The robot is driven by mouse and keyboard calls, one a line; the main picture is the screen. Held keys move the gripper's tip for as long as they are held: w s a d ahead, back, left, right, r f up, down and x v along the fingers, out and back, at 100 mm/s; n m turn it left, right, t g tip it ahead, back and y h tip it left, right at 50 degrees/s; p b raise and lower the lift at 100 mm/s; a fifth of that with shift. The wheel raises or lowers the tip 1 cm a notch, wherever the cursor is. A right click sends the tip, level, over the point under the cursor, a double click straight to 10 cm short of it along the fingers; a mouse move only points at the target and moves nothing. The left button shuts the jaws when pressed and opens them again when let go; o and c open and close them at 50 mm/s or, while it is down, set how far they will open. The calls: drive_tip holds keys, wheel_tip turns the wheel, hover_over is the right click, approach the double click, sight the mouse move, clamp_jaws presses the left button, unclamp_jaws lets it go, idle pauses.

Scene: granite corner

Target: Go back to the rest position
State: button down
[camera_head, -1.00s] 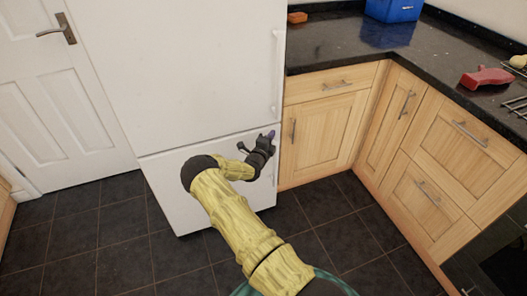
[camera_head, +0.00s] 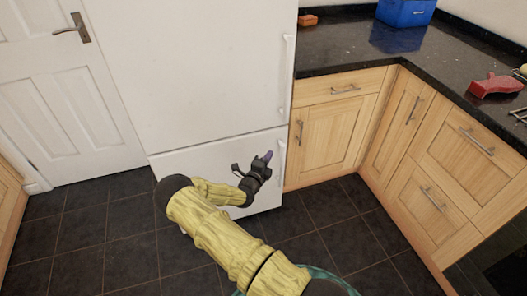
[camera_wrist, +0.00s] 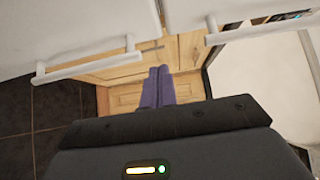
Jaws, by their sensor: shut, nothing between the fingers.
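My gripper (camera_head: 266,157) is in front of the white fridge-freezer (camera_head: 215,70), near the freezer door's right edge and its handle (camera_head: 281,157). Its purple fingers are together and empty; they also show in the wrist view (camera_wrist: 158,88). In the wrist view two white handles lie beyond the fingers, one at left (camera_wrist: 85,66) and one at right (camera_wrist: 250,30). Both fridge doors look shut in the head view. My yellow arm reaches up from the bottom middle, bent at the elbow. I cannot tell whether the fingertips touch anything.
Wooden cabinets (camera_head: 330,138) with a black granite worktop (camera_head: 345,50) stand right of the fridge. A blue box (camera_head: 404,12), an orange block (camera_head: 308,20) and a red object (camera_head: 496,86) lie on top. A white door (camera_head: 60,110) is at left. Dark tiled floor (camera_head: 110,235) is clear there.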

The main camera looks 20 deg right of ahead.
drive_tip(key=s+d+r+m+g+h, duration=0.2)
drive_tip(key=s+d+r+m+g, duration=0.15)
drive_tip(key=s+m+g, duration=0.5)
drive_tip(key=s+a+r+m+g+y, duration=0.2)
drive_tip(key=s+a+r+m+y, duration=0.15)
drive_tip(key=s+m, duration=0.55)
drive_tip(key=s+a+r+m+g+y, duration=0.3)
drive_tip(key=s+a+m+y, duration=0.15)
drive_tip(key=m, duration=0.75)
drive_tip(key=s+a+r+m+t+y, duration=0.4)
drive_tip(key=s+a+r+m+y, duration=0.35)
drive_tip(key=a+r+m, duration=0.6)
wheel_tip(320, 180, up, 16)
drive_tip(key=d+m+p, duration=0.1)
drive_tip(key=p, duration=1.7)
drive_tip(key=shift+w, duration=0.2)
drive_tip(key=shift+d+f, duration=0.1)
drive_tip(key=shift+f, duration=0.05)
